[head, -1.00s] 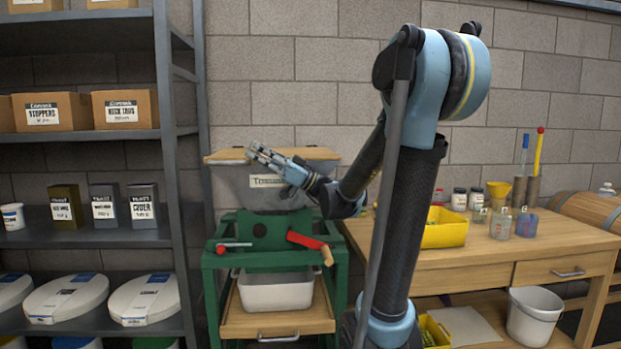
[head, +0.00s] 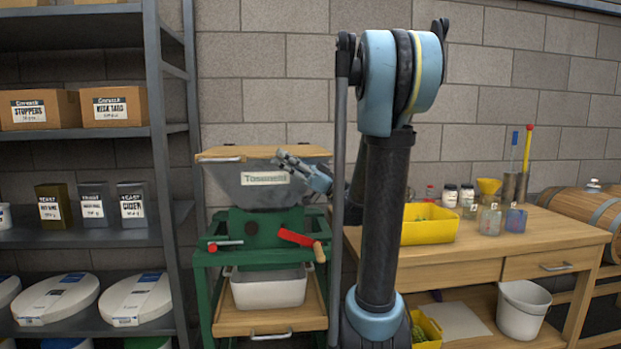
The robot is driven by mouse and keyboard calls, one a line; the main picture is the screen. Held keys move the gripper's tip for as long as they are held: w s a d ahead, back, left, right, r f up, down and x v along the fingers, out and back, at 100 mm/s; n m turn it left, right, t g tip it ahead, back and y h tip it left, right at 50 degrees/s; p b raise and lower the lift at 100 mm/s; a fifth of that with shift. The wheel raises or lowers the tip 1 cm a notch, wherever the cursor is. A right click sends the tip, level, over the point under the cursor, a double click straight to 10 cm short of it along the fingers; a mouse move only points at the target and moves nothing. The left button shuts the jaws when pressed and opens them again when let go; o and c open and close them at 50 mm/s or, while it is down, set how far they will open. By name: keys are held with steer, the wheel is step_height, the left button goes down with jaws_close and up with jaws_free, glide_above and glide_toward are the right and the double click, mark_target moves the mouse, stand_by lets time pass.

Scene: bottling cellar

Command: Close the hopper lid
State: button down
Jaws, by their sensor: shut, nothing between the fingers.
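The grey hopper (head: 237,188) sits on a green stand (head: 203,285) and carries a paper label on its front. Its wooden lid (head: 222,154) lies roughly flat across the top, with no clear gap visible between it and the rim. My gripper (head: 281,158) is shut and empty, in front of the hopper's upper right part near the lid's front edge. I cannot tell whether it touches the lid or hopper. It hides part of the hopper's right front, and my arm covers the area just right of it.
A red crank handle (head: 296,238) sticks out below the hopper, above a white tub (head: 268,289). A metal shelf (head: 160,150) with boxes stands at left. A wooden workbench (head: 460,256) with a yellow bin (head: 428,232) and jars stands at right.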

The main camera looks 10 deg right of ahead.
steer(key=v, duration=1)
steer(key=s+a+f+m+t+h, duration=0.1)
steer(key=s+a+f+m+h, duration=0.4)
steer(key=f, duration=0.3)
steer(key=s+a+f+m+t+h, duration=0.1)
steer(key=s+a+f+m+h, duration=0.2)
steer(key=a+f+m+h, duration=0.35)
steer(key=s+d+f+m+h, duration=0.4)
steer(key=d+f+h, duration=0.2)
steer(key=d+f, duration=0.2)
steer(key=s+d+f+m+t+h, duration=0.1)
steer(key=s+d+f+m+h, duration=0.3)
steer(key=d+f, duration=0.4)
steer(key=shift+s+d+f+h, duration=0.35)
steer(key=shift+s+d+h, duration=0.45)
steer(key=shift+d+h, duration=0.65)
